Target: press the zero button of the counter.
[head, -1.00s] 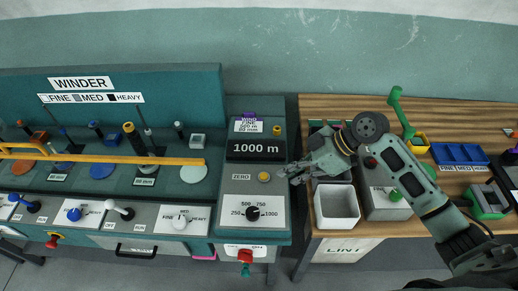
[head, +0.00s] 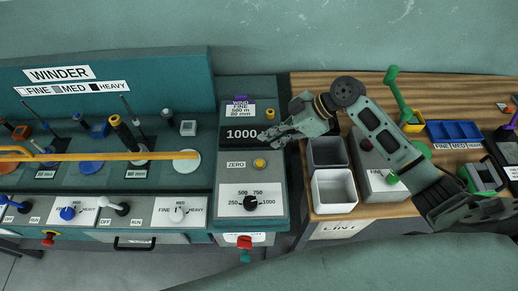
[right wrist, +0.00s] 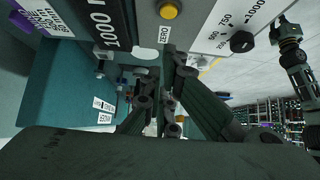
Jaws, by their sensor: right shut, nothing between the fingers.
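The counter (head: 230,188) is a grey panel with a black display (head: 237,134) reading 1000, its right end covered by my gripper. The zero button (head: 260,163) is round and yellow, right of a ZERO label (head: 236,164). In the right wrist view the button (right wrist: 169,11) shows at the top, beyond the fingertips and apart from them. My right gripper (head: 267,138) is shut and empty. In the head view its tips overlap the display's right end, just above the button. It also shows in the right wrist view (right wrist: 171,58).
A black dial (head: 250,202) sits below the button. The winder (head: 100,180) with rods and a long orange bar stands to the left. Two bins, one dark (head: 327,152) and one white (head: 334,191), stand on the wooden table at right, under my right arm.

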